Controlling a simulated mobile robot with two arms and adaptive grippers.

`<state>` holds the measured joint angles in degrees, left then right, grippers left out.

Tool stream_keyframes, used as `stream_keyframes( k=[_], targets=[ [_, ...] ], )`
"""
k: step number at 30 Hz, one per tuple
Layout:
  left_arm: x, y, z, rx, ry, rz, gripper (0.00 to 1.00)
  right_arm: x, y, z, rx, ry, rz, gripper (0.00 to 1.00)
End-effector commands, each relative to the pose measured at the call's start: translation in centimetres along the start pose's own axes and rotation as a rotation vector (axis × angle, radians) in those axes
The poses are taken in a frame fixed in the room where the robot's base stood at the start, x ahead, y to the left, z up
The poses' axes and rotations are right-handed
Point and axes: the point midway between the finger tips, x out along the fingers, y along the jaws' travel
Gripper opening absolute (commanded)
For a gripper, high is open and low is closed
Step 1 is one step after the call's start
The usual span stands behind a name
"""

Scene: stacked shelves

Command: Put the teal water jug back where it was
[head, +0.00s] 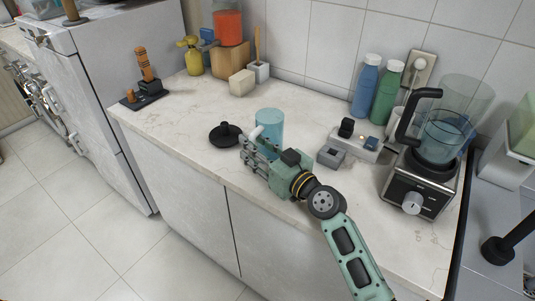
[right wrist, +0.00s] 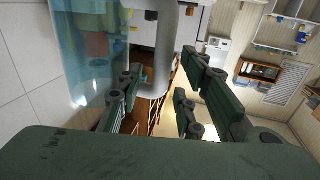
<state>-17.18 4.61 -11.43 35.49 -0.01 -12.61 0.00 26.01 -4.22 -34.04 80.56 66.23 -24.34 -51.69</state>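The teal water jug (head: 270,126) is upright at the middle of the counter in the head view; its lower part is hidden behind my right gripper. Its pale handle (head: 256,133) points to the left. My right gripper (head: 252,152) is at the handle, low over the counter. In the right wrist view the see-through jug (right wrist: 85,50) fills the upper left, and its grey handle (right wrist: 163,45) comes down between the fingers of the right gripper (right wrist: 158,98). The fingers stand apart, with gaps beside the handle. My left gripper is not in view.
A black lid-like disc with a knob (head: 226,134) lies left of the jug. A small grey box (head: 330,156) and a power strip (head: 357,147) are to the right, before a blender (head: 420,180). Blue (head: 367,86) and green (head: 386,92) bottles stand behind. The counter's front left is clear.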

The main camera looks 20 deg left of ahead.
Motion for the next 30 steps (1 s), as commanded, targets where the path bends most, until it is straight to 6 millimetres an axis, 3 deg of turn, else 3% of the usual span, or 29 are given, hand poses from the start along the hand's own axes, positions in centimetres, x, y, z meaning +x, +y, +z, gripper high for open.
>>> stream_keyframes(
  k=[18,24,30],
  targets=[
    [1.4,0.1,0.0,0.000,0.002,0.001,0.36,-10.4,0.1,0.1,-0.003,0.000,0.001,0.33],
    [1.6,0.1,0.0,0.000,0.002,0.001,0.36,-11.9,0.0,-0.1,-0.001,0.001,0.000,0.33],
    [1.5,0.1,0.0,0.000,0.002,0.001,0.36,-12.0,0.0,-0.1,0.000,0.000,0.000,0.33]
  ],
)
